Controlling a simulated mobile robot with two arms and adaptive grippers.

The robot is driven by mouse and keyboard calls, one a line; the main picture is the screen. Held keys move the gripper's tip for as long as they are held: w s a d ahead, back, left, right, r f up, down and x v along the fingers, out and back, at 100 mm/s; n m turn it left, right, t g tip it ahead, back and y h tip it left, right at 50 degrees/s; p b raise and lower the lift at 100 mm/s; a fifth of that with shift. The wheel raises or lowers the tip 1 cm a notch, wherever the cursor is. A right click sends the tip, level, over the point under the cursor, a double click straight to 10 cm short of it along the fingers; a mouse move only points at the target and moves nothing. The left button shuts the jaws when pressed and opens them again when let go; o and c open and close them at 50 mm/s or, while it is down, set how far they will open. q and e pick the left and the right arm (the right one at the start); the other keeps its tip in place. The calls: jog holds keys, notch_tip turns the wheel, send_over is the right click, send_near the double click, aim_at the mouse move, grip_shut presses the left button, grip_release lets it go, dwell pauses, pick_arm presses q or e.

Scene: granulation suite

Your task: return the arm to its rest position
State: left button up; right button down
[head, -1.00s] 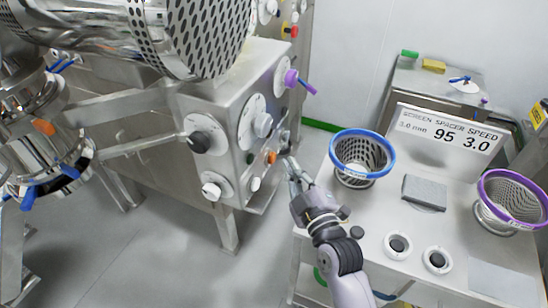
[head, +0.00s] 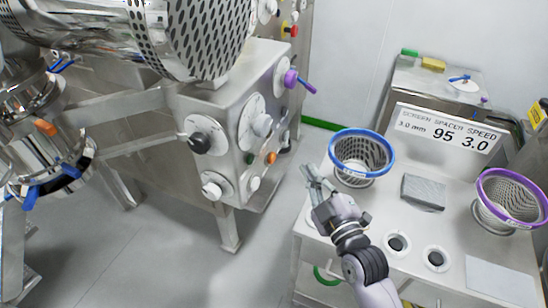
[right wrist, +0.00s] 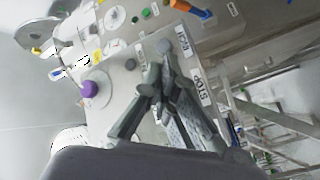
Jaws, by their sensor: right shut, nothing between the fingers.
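My right arm (head: 352,240) comes in from the bottom right of the head view. My right gripper (head: 312,178) is shut and empty, above the left edge of the steel cart, left of the blue-rimmed screen basket. In the right wrist view the gripper fingers (right wrist: 160,75) are together, pointing toward the machine's control panel with its STOP label. Nothing is held. My left gripper does not show.
The machine's panel box (head: 225,130), with dials and knobs, stands left of the gripper. The cart (head: 455,225) bears a blue-rimmed basket (head: 362,150), a purple-rimmed basket (head: 510,190), a grey block (head: 423,191) and a sign (head: 445,135). Open floor lies at lower left.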

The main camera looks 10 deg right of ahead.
dwell(0.3)
jog(key=s+f+m+g, duration=0.3)
jog(key=s+f+g, duration=0.4)
jog(key=f, duration=0.3)
jog(key=s+d+f+m+g+h, duration=0.2)
jog(key=s+f+m+g, duration=0.2)
jog(key=s, duration=0.4)
jog(key=s+d+f+m+g+h, duration=0.1)
jog(key=s+d+f+m+g, duration=0.2)
jog(key=s, duration=0.6)
notch_tip(320, 180, down, 27)
jog(key=a+g+b, duration=0.1)
jog(key=g, duration=0.1)
jog(key=s+d+f+g+b, duration=0.1)
jog(key=s+d+f, duration=0.1)
jog(key=s+f, duration=1.5)
jog(key=shift+s+d+f+n+g, duration=0.3)
jog(key=shift+s+d+f, duration=0.1)
jog(key=shift+f, duration=0.15)
